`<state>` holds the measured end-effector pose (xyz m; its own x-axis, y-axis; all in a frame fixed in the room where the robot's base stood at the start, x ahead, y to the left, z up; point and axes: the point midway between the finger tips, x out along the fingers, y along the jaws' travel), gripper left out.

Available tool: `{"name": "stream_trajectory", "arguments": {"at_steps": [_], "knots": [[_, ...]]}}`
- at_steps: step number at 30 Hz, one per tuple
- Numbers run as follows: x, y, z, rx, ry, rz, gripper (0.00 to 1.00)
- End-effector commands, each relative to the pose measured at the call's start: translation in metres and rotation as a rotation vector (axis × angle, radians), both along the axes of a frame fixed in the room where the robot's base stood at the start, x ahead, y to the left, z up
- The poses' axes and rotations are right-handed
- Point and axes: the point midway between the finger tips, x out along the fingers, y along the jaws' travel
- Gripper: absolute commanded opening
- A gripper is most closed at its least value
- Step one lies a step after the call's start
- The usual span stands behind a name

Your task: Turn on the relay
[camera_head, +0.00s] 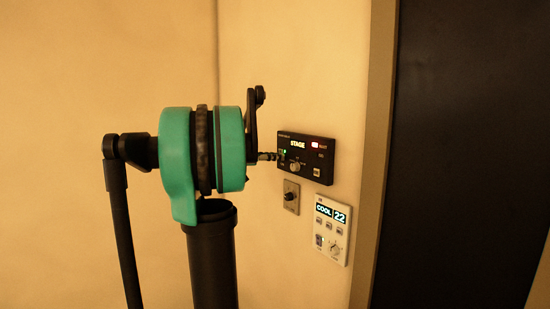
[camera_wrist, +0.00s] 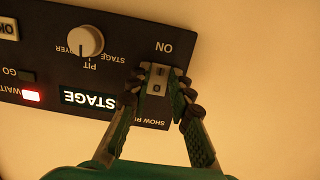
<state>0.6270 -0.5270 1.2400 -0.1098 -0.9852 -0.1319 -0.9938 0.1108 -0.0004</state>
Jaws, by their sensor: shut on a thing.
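A black control panel (camera_head: 318,172) is on the wall in the head view. It fills the upper left of the wrist view (camera_wrist: 115,57), upside down, with lettering starting "SHOW R", the rest hidden by a finger. A small pale switch (camera_wrist: 156,82) with dark marks sits near the panel's end, beside the word ON. My gripper (camera_wrist: 160,84) has one fingertip on each side of this switch and is shut on it. In the head view my gripper (camera_head: 270,156) reaches the panel's left end. I cannot tell which way the switch is set.
The panel also has a round knob (camera_wrist: 86,41), a lit STAGE display (camera_wrist: 88,99) and a red lit WAIT lamp (camera_wrist: 31,95). Below it are a small knob plate (camera_head: 291,196) and a white COOL 22 thermostat (camera_head: 332,229). A dark doorway or panel (camera_head: 460,150) is at right.

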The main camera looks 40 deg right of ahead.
Motion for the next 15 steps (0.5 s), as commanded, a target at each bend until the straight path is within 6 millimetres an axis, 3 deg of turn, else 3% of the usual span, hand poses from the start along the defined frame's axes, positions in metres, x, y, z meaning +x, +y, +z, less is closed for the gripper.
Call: {"name": "stream_trajectory", "arguments": {"at_steps": [3, 4, 9, 15], "knots": [[0.0002, 0.0001, 0.0001, 0.000, 0.000, 0.000, 0.00], [0.0002, 0.0001, 0.0001, 0.000, 0.000, 0.000, 0.22], [0.0001, 0.0002, 0.0001, 0.001, 0.001, 0.000, 0.41], [0.0000, 0.0001, 0.0000, 0.001, 0.000, 0.000, 0.41]]}}
